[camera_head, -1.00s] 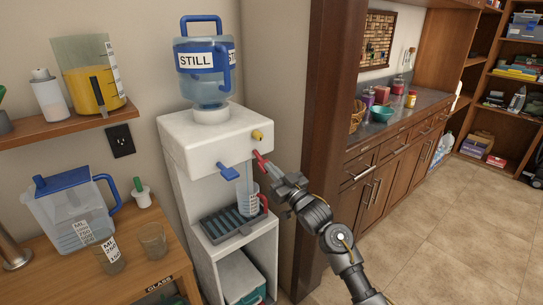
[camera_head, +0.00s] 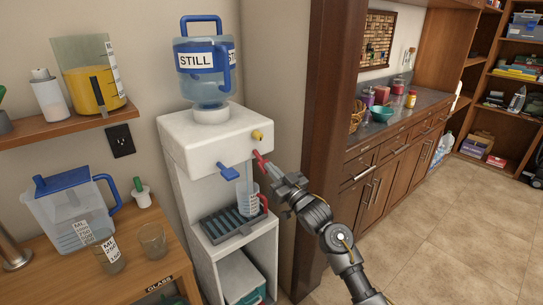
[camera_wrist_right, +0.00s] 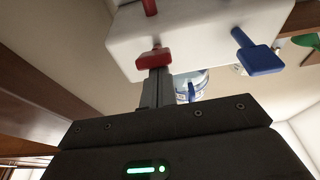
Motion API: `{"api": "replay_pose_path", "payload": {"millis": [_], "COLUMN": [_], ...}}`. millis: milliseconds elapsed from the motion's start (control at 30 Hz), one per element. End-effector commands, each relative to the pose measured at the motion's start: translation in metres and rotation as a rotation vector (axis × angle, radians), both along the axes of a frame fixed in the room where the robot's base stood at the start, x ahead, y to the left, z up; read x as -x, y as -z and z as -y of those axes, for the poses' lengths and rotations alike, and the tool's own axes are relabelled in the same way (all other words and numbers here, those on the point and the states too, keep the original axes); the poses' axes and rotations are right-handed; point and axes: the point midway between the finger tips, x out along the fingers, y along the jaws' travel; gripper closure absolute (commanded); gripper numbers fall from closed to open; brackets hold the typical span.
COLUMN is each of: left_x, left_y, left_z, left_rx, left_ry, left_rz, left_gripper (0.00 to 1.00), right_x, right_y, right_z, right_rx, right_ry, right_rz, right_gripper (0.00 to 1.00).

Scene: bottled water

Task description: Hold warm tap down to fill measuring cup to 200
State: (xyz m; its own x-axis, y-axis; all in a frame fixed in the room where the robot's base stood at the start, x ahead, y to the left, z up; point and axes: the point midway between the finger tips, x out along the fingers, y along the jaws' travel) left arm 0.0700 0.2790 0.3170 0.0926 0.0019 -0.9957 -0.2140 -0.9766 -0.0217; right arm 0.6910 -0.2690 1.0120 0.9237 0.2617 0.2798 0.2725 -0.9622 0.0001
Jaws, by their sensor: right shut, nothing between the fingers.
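The white water dispenser (camera_head: 195,143) has a red tap lever (camera_head: 260,159) on the right and a blue tap lever (camera_head: 229,173) on the left. A clear measuring cup (camera_head: 247,200) with a red handle stands upright on the drip tray (camera_head: 228,226) below the taps; its water level is too small to read. My right gripper (camera_head: 274,175) is shut and empty, its tip at the red lever. In the right wrist view, the shut fingers (camera_wrist_right: 155,90) reach the red lever (camera_wrist_right: 154,59); firm contact cannot be told. My left gripper is out of view.
A blue STILL bottle (camera_head: 204,80) sits on the dispenser. A wooden table (camera_head: 150,262) with a blue-lidded pitcher (camera_head: 72,215) and glasses stands at the left. A dark wood post (camera_head: 333,100) rises behind my right arm. The tiled floor (camera_head: 440,225) at the right is clear.

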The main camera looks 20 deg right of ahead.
Motion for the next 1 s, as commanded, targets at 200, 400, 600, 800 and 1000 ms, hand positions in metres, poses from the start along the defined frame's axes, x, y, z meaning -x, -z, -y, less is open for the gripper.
{"api": "replay_pose_path", "payload": {"millis": [200, 400, 600, 800, 1000], "left_x": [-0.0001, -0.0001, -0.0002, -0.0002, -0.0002], "left_y": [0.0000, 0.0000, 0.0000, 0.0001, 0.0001], "left_z": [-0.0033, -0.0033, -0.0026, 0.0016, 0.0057], "left_rx": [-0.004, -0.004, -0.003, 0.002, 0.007], "left_ry": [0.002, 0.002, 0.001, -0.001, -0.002], "left_rz": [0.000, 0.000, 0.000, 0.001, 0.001], "left_gripper": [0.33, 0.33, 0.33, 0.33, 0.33], "right_x": [0.0000, -0.0001, -0.0001, -0.0001, 0.0000], "right_y": [0.0005, 0.0004, 0.0004, 0.0005, 0.0005], "right_z": [-0.0002, -0.0002, -0.0002, -0.0002, -0.0001], "right_rx": [0.000, 0.000, 0.000, 0.000, 0.000], "right_ry": [0.000, 0.000, 0.000, 0.000, 0.000], "right_rz": [-0.001, -0.001, -0.001, -0.001, -0.001], "right_gripper": [1.00, 1.00, 1.00, 1.00, 1.00]}}
